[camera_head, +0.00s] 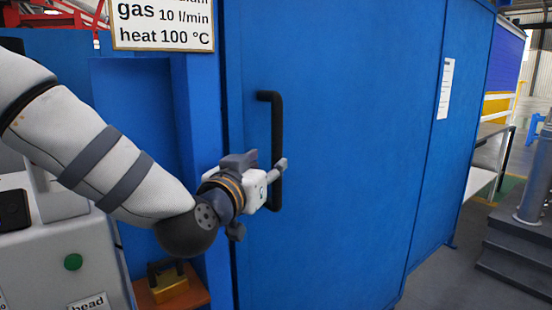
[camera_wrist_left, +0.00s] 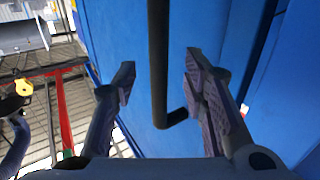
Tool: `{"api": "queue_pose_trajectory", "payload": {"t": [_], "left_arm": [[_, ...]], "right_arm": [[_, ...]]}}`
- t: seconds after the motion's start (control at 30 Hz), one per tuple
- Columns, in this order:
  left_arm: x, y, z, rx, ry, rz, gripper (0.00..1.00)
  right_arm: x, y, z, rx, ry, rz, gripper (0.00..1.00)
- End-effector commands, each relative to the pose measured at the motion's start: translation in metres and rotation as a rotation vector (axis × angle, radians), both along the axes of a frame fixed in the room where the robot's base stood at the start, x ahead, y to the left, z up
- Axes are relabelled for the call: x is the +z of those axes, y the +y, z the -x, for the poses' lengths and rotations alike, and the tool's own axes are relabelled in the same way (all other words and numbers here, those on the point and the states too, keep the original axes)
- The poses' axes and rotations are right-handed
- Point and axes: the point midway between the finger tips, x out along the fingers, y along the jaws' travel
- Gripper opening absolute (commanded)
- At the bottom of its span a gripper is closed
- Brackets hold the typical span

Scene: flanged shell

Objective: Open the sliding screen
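The sliding screen (camera_head: 340,130) is a large blue panel filling the middle of the head view. Its left edge stands next to the blue frame. A black bar handle (camera_head: 276,120) runs upright near that edge, and its lower end bends back to the panel in the left wrist view (camera_wrist_left: 158,70). My left gripper (camera_head: 280,172) is at the lower part of the handle. In the left wrist view the fingers (camera_wrist_left: 158,72) are open on both sides of the bar, with visible gaps. My right gripper is not in view.
A sign (camera_head: 162,24) hangs on the frame above my left arm. A grey cabinet with a green button (camera_head: 73,262) stands at the lower left. A yellow item (camera_head: 168,283) sits beside it. Grey steps (camera_head: 515,250) and a railing are at the right.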

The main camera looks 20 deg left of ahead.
Motion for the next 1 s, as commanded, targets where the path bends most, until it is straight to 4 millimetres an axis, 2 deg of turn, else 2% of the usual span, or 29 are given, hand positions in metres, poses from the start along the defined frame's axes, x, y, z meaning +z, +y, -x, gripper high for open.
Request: {"api": "queue_pose_trajectory", "payload": {"t": [0.1,0.3,0.6,0.63,0.8,1.0], "left_arm": [[0.000,-0.002,-0.029,0.000,0.000,0.000,0.40],[0.000,-0.005,-0.059,-0.001,0.001,-0.001,0.40],[0.000,-0.005,-0.065,-0.002,0.001,0.000,0.40],[0.000,-0.005,-0.065,-0.002,0.001,0.000,0.37],[0.000,-0.005,-0.065,-0.002,0.001,0.000,0.00],[0.000,-0.005,-0.065,-0.002,0.002,0.000,0.00]], "right_arm": [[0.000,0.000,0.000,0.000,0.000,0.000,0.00],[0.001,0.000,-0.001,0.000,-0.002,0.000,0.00],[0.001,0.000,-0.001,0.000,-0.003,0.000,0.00],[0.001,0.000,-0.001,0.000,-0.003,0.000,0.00],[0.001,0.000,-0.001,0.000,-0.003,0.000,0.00],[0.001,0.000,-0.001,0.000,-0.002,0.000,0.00]]}}
